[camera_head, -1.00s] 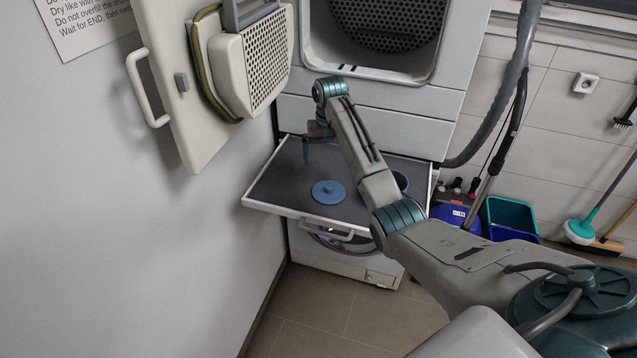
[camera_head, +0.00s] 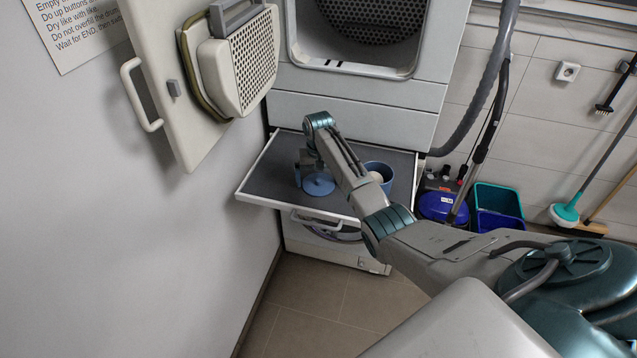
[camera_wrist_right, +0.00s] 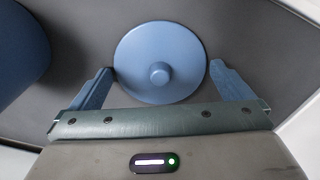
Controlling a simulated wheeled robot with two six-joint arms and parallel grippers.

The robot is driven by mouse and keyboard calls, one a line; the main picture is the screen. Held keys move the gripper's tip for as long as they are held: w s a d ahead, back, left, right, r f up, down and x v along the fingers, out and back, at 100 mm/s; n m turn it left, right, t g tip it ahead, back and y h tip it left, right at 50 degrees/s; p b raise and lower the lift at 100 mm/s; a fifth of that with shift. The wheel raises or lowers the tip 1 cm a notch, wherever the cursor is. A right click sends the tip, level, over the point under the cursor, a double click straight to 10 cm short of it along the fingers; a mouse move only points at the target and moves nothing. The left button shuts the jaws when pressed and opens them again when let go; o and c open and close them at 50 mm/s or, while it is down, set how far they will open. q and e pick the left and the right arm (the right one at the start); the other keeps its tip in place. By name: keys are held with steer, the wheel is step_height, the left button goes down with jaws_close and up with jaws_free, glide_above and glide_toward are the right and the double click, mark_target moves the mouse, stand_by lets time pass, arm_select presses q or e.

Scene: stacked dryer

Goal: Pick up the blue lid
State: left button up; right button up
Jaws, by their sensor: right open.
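The blue lid (camera_head: 318,184) is a round disc with a small knob. It lies flat on the dark pull-out shelf (camera_head: 262,186) below the dryer opening. In the right wrist view the lid (camera_wrist_right: 160,50) fills the upper middle, with its knob facing the camera. My right gripper (camera_head: 308,178) is open over the shelf at the lid. In the wrist view its two blue fingers (camera_wrist_right: 163,88) stand apart, one on each side of the lid's near part. Whether they touch the lid, I cannot tell. My left gripper is not in view.
The open dryer door (camera_head: 165,90) hangs at upper left. Bins (camera_head: 497,202) stand on the floor at right.

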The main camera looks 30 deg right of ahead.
steer(key=shift+c, duration=0.2)
steer(key=c, duration=0.6)
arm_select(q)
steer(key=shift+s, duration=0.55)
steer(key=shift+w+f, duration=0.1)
